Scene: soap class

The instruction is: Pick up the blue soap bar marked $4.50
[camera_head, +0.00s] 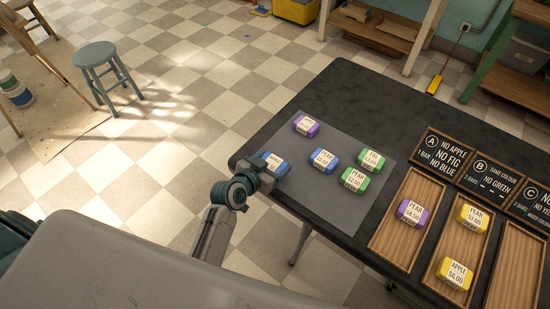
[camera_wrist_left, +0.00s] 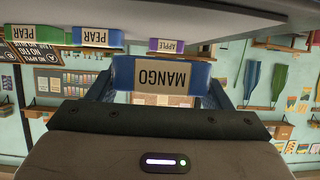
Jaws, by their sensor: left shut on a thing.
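My left gripper (camera_head: 266,173) is shut on a blue soap bar (camera_head: 277,162) at the mat's left edge. In the upside-down left wrist view this blue bar (camera_wrist_left: 161,72) reads MANGO and sits between the two fingers; its price cannot be read. I cannot tell whether it is clear of the mat. A second blue bar (camera_head: 323,160), marked PEAR, lies on the grey mat (camera_head: 340,200) to its right, apart from the gripper; its price is too small to read surely. My right gripper is in neither view.
A purple bar (camera_head: 306,126) and two green bars, one at the back (camera_head: 371,160) and one nearer (camera_head: 355,181), lie on the mat. Wooden trays hold a purple bar (camera_head: 411,213) and two yellow bars. Signs A (camera_head: 446,152), B and C stand behind them. The dark table's back (camera_head: 370,95) is clear.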

